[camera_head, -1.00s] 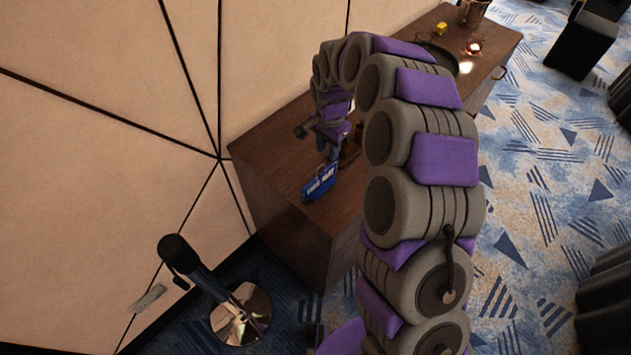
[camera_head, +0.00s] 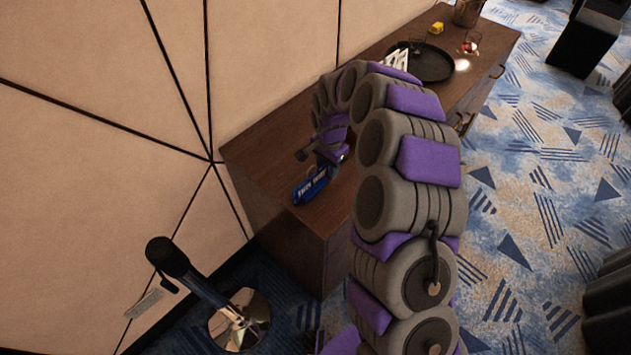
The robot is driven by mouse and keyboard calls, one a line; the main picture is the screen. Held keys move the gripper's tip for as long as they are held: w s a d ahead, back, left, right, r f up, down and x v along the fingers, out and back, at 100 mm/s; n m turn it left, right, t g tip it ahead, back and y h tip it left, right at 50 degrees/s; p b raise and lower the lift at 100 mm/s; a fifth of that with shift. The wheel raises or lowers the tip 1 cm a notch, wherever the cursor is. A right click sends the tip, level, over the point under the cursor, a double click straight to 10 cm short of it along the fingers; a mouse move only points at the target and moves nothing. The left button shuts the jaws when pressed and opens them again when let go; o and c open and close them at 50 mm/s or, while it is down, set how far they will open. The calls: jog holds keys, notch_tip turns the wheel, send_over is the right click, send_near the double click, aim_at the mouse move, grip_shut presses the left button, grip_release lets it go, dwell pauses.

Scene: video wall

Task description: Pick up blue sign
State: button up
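The blue sign (camera_head: 309,188) with white lettering stands on the near end of the brown wooden cabinet (camera_head: 262,158). My purple and grey arm arches over the cabinet and bends down toward the sign. My gripper (camera_head: 323,168) is at the sign's upper edge, just behind and above it. The fingers are small and dark and partly hidden by the sign and the arm. I cannot tell whether they touch it or are open or shut.
A round black tray (camera_head: 436,66) with white cards (camera_head: 397,58), a yellow block (camera_head: 437,28), a glass (camera_head: 469,46) and a metal bucket (camera_head: 467,12) stand on the far end. A microphone stand (camera_head: 205,290) is on the floor at lower left.

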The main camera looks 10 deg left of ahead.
jog(key=a, duration=0.2)
jog(key=shift+a+f, duration=0.2)
jog(key=shift+a, duration=0.2)
jog(key=c, duration=0.5)
jog(key=shift+a, duration=0.1)
grip_shut()
jog(key=shift+d+r, duration=0.1)
jog(key=shift+d, duration=0.85)
